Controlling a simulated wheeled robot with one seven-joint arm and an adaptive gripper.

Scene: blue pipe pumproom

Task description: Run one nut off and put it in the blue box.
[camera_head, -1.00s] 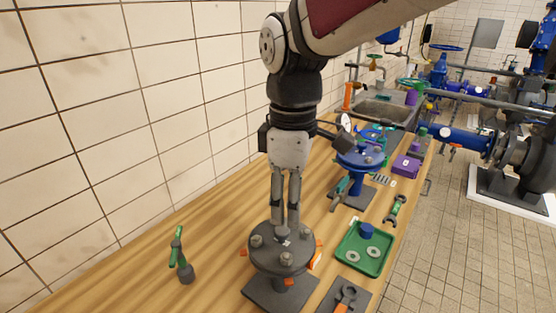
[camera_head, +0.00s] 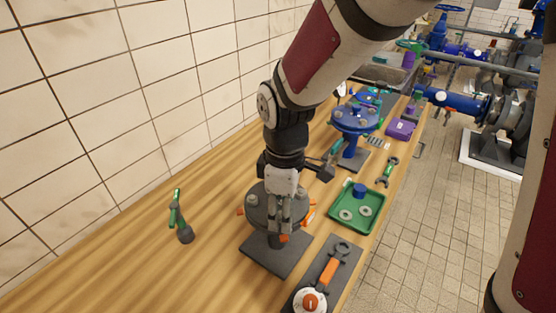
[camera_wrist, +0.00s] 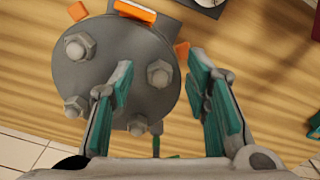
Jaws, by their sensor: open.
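The dark grey round flange (camera_head: 257,215) stands on a square base plate on the bench. In the wrist view its face shows several hex nuts on studs. One nut (camera_wrist: 160,73) appears between my fingertips, with a second nut (camera_wrist: 80,46) to its left and others lower in the picture. My gripper (camera_wrist: 160,72) is open, its teal-padded fingers apart on either side of that nut; whether they touch it I cannot tell. In the head view my gripper (camera_head: 279,222) is low at the flange's near right side and hides part of it. I cannot make out a blue box with certainty.
A green tray (camera_head: 375,222) with a blue cup and two rings lies right of the flange. A dark mat with an orange-handled tool (camera_head: 328,273) lies in front. A blue flange stand (camera_head: 355,118) and a purple box (camera_head: 400,129) stand farther back.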

